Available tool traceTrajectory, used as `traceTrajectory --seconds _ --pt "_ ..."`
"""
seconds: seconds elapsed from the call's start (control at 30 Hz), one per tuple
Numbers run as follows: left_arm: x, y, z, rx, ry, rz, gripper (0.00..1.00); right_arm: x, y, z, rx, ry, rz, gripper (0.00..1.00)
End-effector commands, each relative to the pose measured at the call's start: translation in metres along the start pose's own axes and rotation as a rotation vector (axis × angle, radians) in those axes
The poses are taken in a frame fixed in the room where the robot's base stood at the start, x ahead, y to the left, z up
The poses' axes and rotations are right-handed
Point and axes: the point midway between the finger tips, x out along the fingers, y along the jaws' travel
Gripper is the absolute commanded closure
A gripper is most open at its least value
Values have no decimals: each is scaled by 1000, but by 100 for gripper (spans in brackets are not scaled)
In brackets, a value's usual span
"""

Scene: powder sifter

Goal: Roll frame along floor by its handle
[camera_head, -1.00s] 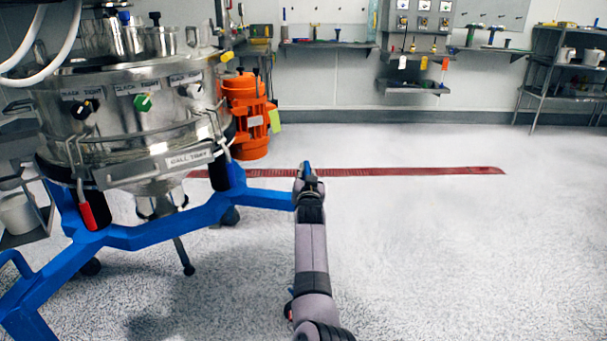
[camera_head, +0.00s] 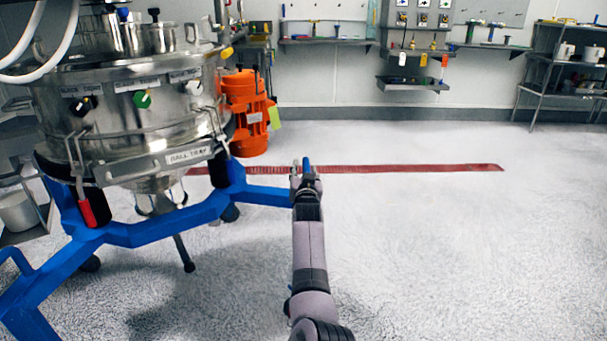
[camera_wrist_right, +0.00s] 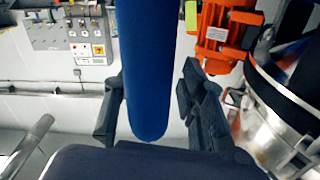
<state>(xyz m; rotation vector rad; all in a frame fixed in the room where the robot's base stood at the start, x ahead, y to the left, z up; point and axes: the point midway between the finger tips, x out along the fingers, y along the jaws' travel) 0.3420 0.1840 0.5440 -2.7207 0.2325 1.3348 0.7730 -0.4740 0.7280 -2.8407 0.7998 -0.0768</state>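The blue sifter frame (camera_head: 140,234) stands on the floor at the left in the head view, on dark casters, and carries the steel sifter. One blue leg reaches right to my right gripper (camera_head: 306,172). The wrist view shows the rounded blue handle bar (camera_wrist_right: 147,70) between the two dark fingers of my right gripper (camera_wrist_right: 152,105). The left finger is close to the bar, and a gap shows on the right side. The fingers look open around it; firm contact is not visible. My left gripper is out of view.
The steel sifter (camera_head: 130,110) and an orange motor (camera_head: 247,115) sit above the frame. A red strip (camera_head: 400,169) lies across the floor. Wall shelves (camera_head: 413,84) and a rack (camera_head: 560,75) stand at the back. The floor at centre and right is clear.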

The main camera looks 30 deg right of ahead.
Motion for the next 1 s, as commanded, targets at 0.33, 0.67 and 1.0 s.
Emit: traceTrajectory --seconds 0.33,0.67,1.0 --pt "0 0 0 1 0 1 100 -37 -1 2 -1 -1 -2 62" --pt "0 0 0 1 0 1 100 -72 -2 2 1 -3 -3 62" --pt "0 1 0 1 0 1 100 -75 -2 2 0 -3 -3 62"
